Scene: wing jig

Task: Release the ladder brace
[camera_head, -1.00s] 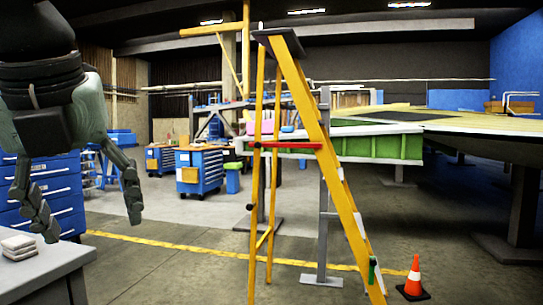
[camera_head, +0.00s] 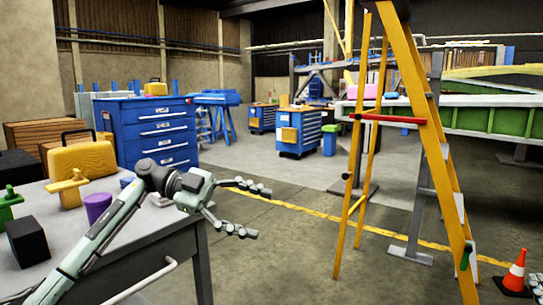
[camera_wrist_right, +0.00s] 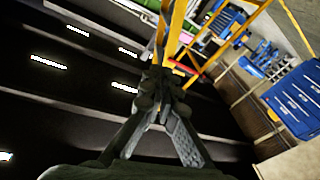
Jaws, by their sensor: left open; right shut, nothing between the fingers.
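The yellow stepladder (camera_head: 424,110) stands open and upright on the floor at the right of the head view. Its red brace (camera_head: 395,119) runs level between the front and rear rails. My left gripper (camera_head: 262,212) is open and empty, over the floor beyond the grey table's edge, well left of the ladder and apart from it.
A grey table (camera_head: 180,232) at the left holds a yellow case (camera_head: 82,160), a purple cup (camera_head: 98,208) and a black block (camera_head: 27,242). Blue tool cabinets (camera_head: 152,132) stand behind. An orange cone (camera_head: 515,272) stands right of the ladder. The floor between table and ladder is clear.

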